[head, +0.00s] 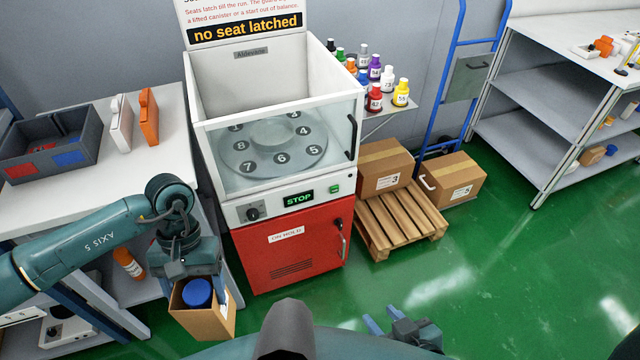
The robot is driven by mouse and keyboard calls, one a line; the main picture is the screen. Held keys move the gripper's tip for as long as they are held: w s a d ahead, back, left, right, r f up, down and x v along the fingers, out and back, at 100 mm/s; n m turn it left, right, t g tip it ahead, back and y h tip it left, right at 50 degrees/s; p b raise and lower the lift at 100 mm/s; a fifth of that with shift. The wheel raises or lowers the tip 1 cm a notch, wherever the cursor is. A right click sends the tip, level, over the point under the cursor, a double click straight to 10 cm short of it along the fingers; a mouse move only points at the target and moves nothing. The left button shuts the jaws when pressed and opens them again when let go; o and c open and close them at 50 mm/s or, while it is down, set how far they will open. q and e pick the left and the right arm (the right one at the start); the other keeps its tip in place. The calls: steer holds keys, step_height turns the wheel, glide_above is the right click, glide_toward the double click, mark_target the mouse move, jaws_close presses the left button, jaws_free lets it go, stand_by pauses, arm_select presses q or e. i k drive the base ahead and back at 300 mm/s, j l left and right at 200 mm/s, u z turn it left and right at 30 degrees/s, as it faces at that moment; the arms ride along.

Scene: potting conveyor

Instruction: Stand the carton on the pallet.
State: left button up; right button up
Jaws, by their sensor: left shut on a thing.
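An open brown carton (218,328) with a blue-topped container (197,291) inside hangs below my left gripper (188,278), at the lower left in the head view. My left gripper is shut on the carton at its upper rim; the exact contact is partly hidden. The wooden pallet (402,222) lies on the green floor right of the red cabinet, well away from the held carton. A closed carton labelled 3 (382,164) sits on the pallet's back part; its front slats are bare. My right gripper (381,319) is at the bottom centre, empty, its fingers apart.
The red cabinet (293,245) under the glass-fronted machine stands between the held carton and the pallet. A closed carton labelled 5 (460,183) rests by the blue hand truck (453,70). A white table (165,130) is at left. Green floor in front is clear.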

mark_target(391, 227)
steer(key=i+l+z, duration=0.1)
steer(key=l, duration=0.3)
steer(key=i+l, duration=0.2)
steer(key=l, duration=0.15)
steer(key=i+l+z, duration=0.15)
steer(key=l, duration=0.2)
steer(key=i+l+z, duration=0.1)
steer(key=l, duration=0.25)
steer(key=i, duration=0.1)
